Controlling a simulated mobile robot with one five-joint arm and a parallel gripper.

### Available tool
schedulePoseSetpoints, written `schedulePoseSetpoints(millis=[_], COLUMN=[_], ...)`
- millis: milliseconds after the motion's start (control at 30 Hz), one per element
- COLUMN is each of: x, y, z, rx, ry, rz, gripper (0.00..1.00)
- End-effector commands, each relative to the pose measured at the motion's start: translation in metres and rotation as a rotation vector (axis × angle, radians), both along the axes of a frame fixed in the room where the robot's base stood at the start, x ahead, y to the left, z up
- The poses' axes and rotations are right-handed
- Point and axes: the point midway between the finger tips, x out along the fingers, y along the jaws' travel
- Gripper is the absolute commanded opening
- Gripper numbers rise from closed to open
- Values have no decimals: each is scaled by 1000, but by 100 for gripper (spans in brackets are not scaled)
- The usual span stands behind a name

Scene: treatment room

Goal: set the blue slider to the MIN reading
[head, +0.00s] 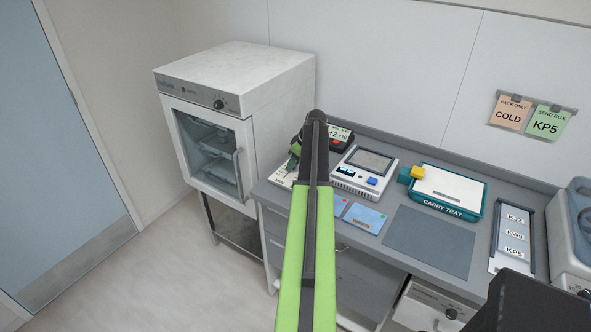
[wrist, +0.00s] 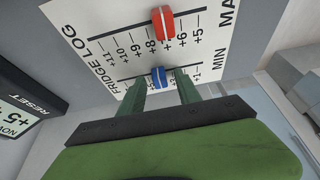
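The white FRIDGE LOG board (wrist: 92,44) fills the top of the wrist view, with two slider tracks marked MAX and MIN. The blue slider (wrist: 158,76) sits on the MIN track, right of the track's middle; the numbers near it are partly hidden. The red slider (wrist: 164,22) sits on the MAX track. My gripper (wrist: 160,82) is open, its green fingers on either side of the blue slider with a small gap on each side. In the head view my arm hides most of the board (head: 281,177). A black thermometer display (head: 341,137) stands behind it; its digits look like +2 and +10.
The display's RESET edge (wrist: 28,90) is close on the left in the wrist view. A fridge (head: 232,125) stands left of the counter.

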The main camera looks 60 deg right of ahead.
Motion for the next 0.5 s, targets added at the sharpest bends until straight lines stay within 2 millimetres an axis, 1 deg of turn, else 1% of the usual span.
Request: schedulePoseSetpoints(millis=[167, 200, 400, 500], x=[0, 0, 0, 0], y=[0, 0, 0, 0], z=[1, 1, 1, 1], rx=[0, 0, 0, 0], ry=[0, 0, 0, 0], rz=[0, 0, 0, 1], gripper=[40, 37, 11, 0])
